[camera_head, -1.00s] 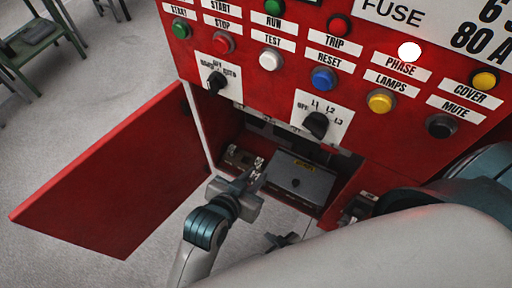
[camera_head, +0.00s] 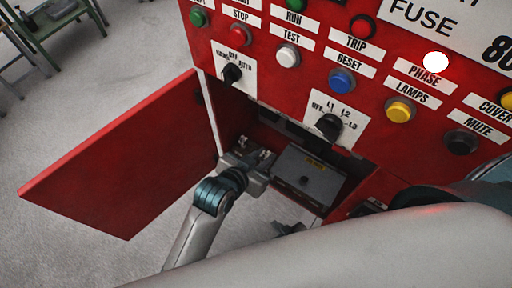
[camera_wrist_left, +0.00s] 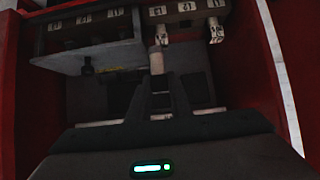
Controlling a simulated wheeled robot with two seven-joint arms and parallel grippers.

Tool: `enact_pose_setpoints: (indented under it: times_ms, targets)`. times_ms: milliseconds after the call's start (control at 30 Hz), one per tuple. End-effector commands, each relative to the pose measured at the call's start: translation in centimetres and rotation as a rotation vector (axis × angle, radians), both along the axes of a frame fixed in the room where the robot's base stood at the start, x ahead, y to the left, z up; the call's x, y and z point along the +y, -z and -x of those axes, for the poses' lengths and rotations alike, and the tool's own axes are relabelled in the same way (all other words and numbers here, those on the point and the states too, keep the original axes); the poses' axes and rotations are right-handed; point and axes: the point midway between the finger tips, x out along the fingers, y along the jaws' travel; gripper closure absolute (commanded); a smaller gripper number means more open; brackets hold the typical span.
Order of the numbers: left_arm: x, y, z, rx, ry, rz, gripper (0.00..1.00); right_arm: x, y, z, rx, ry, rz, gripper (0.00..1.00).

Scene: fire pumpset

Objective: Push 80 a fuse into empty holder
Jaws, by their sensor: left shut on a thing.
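My left gripper (camera_head: 262,158) reaches into the open red cabinet, at the left of the opening. In the left wrist view its fingers (camera_wrist_left: 157,88) are shut on a pale cylindrical fuse (camera_wrist_left: 157,62). The fuse's top end is close below a metal clip (camera_wrist_left: 162,36) of the fuse holder; I cannot tell whether they touch. A second clip (camera_wrist_left: 216,32) stands to the right, with no fuse visible in it. The holder also shows dimly in the head view (camera_head: 240,147), partly hidden by my gripper. My right gripper (camera_head: 287,228) is low, mostly hidden behind my right arm; its opening is unclear.
A grey box (camera_head: 308,178) with a dark knob stands right of my left gripper inside the cabinet. The red door (camera_head: 120,155) hangs open at the left. The red panel (camera_head: 290,90) with buttons and rotary switches is above the opening. Bare floor lies below the door.

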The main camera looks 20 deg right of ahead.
Motion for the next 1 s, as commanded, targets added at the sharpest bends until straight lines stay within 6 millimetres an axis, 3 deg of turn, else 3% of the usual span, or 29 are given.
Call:
enact_pose_setpoints:
  times_ms: [200, 433, 1000]
  targets:
    - [-0.1, 2.5, -4.4, -0.001, -0.001, -0.002, 1.0, 0.0, 0.0, 0.0, -0.003, 0.0, -0.001, 1.0]
    - [-0.2, 4.5, -7.6, -0.001, 0.0, -0.001, 1.0, 0.0, 0.0, 0.1, -0.003, -0.001, 0.0, 1.0]
    - [-0.3, 5.6, -8.2, 0.001, -0.001, 0.001, 1.0, 0.1, -0.1, -0.1, -0.007, -0.003, -0.002, 1.0]
